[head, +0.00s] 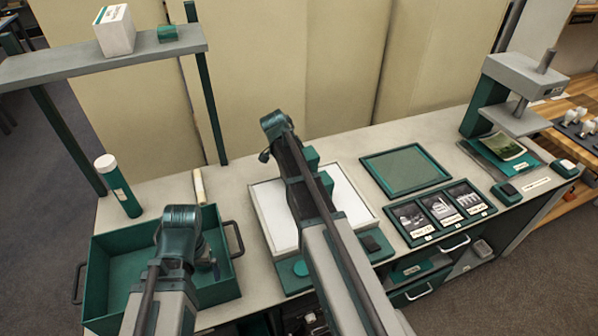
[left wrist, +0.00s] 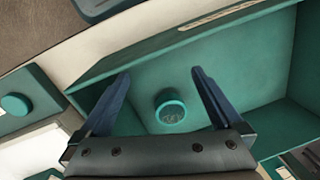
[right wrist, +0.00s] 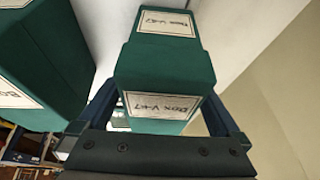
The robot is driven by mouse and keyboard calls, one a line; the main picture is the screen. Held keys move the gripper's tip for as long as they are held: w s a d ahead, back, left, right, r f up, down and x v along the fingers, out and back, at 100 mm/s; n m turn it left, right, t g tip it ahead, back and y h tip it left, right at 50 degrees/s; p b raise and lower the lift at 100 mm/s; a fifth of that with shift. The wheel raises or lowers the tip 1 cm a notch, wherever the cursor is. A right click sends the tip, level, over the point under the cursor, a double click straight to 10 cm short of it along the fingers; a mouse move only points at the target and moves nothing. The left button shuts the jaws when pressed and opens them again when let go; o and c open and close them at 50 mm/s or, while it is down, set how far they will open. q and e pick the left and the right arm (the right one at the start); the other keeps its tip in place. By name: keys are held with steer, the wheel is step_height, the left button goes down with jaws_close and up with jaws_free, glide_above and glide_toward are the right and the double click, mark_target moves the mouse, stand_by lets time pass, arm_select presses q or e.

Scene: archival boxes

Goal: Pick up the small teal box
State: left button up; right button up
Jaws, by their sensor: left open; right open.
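A small teal box (head: 167,33) sits on the raised grey shelf at the back left in the head view. In the right wrist view, a teal box with a white label (right wrist: 165,72) is between the open fingers of my right gripper (right wrist: 160,103); I cannot tell if they touch it. More teal shows partly hidden behind my right arm in the head view (head: 312,157). My left gripper (head: 208,261) is open over the teal tray (head: 122,252). In the left wrist view, a round teal item (left wrist: 171,107) lies in the tray beyond its open fingers (left wrist: 158,76).
A white box (head: 115,32) stands beside the small box on the shelf. Another labelled teal box (right wrist: 40,60) is close on the left in the right wrist view. A teal cylinder (head: 118,186) stands behind the tray. A green mat (head: 405,170) and photo frame (head: 440,212) lie right.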

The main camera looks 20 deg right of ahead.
steer(key=shift+r, duration=0.1)
arm_select(q)
steer(key=shift+f, duration=0.2)
arm_select(e)
steer(key=shift+f, duration=0.3)
steer(key=shift+c, duration=0.3)
jaws_close()
stand_by(0.4)
steer(key=shift+r, duration=0.1)
arm_select(q)
step_height(320, 180, up, 11)
steer(key=p, duration=1)
steer(key=shift+f, duration=0.2)
arm_select(e)
step_height(320, 180, up, 10)
steer(key=shift+r, duration=0.25)
